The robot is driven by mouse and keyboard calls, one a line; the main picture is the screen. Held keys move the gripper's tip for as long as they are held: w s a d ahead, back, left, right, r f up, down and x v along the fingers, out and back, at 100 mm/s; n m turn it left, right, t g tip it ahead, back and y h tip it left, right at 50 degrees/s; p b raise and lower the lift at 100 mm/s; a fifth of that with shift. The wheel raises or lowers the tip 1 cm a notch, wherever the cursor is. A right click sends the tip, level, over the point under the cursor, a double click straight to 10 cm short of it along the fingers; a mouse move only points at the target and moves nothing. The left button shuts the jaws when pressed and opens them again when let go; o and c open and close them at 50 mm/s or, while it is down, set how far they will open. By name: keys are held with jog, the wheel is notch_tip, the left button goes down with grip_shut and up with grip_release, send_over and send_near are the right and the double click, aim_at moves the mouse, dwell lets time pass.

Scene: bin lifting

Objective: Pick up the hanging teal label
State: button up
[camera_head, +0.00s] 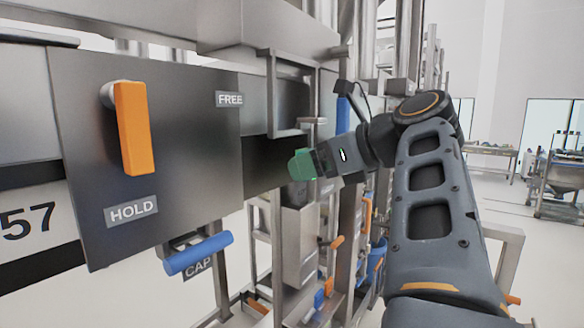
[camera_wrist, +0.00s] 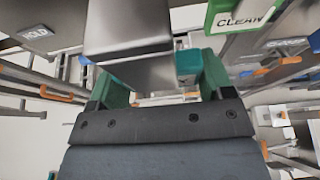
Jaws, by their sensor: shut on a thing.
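The teal label (camera_wrist: 188,60) shows in the wrist view, right of centre, close against the inner side of the right green finger. A small pale mark is on its lower part. My gripper (camera_wrist: 160,85) has its two green fingers well apart in that view and is shut on the label. Its contact with the left finger cannot be made out. In the head view my gripper (camera_head: 301,165) is in front of the metal frame, right of the large grey panel. The label cannot be told from the green fingers there.
A grey metal block (camera_wrist: 130,35) stands very close before the fingers. The panel (camera_head: 190,130) has an orange handle (camera_head: 134,130) and HOLD and FREE signs. A blue handle (camera_head: 198,254) is below. A green CLEAN sign (camera_wrist: 238,18) is at upper right. Open floor lies right.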

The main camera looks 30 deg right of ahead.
jog(key=s+d, duration=0.4)
jog(key=s, duration=0.6)
jog(key=shift+s+d+r, duration=0.2)
jog(key=shift+d+r, duration=0.05)
jog(key=shift+d, duration=0.15)
jog(key=shift+r+p, duration=0.1)
jog(key=shift+p, duration=0.25)
